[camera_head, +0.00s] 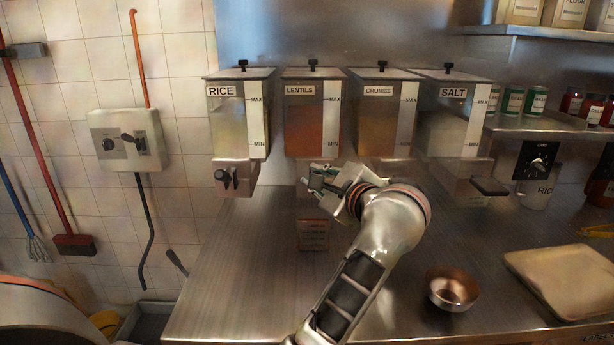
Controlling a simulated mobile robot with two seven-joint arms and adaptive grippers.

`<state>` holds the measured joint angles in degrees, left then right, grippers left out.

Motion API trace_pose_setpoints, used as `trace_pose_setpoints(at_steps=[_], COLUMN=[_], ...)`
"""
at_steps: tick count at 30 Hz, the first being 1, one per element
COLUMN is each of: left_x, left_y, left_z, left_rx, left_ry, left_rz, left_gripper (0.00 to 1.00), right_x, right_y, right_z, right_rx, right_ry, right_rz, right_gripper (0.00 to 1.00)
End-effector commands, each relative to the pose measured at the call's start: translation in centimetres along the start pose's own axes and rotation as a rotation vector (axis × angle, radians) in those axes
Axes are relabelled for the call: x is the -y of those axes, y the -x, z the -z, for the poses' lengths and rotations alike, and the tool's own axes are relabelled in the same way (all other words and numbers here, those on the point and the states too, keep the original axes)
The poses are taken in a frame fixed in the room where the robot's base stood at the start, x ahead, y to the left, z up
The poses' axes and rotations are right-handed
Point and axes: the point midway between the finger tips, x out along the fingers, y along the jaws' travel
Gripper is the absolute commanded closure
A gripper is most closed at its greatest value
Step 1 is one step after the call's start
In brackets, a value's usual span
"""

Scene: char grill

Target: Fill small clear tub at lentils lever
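The lentils dispenser (306,122) hangs on the back wall, labelled LENTILS, with orange-red contents behind its clear front. A small clear tub (313,236) with printed lines stands on the counter directly under the dispenser and gripper. Its lower part looks reddish brown; whether that is lentils inside is unclear.
Rice (232,120), crumbs (378,125) and salt (450,122) dispensers hang alongside. A copper bowl (453,289) and a pale board (562,278) sit at the right of the steel counter (235,290). The counter's left part is clear.

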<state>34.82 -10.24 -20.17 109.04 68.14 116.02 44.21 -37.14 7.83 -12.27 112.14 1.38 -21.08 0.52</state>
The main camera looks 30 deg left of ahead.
Motion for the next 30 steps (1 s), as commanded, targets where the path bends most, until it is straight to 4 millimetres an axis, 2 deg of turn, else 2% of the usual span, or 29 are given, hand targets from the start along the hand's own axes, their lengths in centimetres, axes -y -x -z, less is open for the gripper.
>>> trace_pose_setpoints(at_steps=[1,4,14,15,17,26,30], left_x=[0.44,0.41,0.31,0.32,0.31,0.27,0.32], left_y=[-0.09,-0.24,-0.29,-0.29,-0.29,-0.27,0.35], left_z=[-0.5,-0.49,-0.36,-0.36,-0.36,-0.31,-0.23], left_rx=[-0.013,-0.028,-0.034,-0.034,-0.034,-0.034,-0.038], left_ry=[-0.007,-0.022,-0.03,-0.029,-0.029,-0.029,-0.028], left_rz=[-0.022,-0.044,-0.048,-0.048,-0.048,-0.049,-0.048], left_gripper=[1.0,1.0,1.0,0.78,0.66,0.66,0.66], right_x=[-0.06,-0.18,-0.45,-0.45,-0.45,-0.49,-0.48], right_y=[0.46,0.67,0.67,0.67,0.67,0.68,0.69], right_z=[0.91,1.4,1.42,1.41,1.41,1.19,1.13], right_rx=[-0.003,-0.007,-0.009,-0.009,-0.009,-0.005,-0.004], right_ry=[-0.001,-0.001,0.004,0.004,0.004,0.007,0.007], right_rz=[0.0,-0.001,-0.004,-0.004,-0.004,-0.003,-0.003], right_gripper=[0.6,0.6,0.6,0.6,0.6,0.6,0.6])
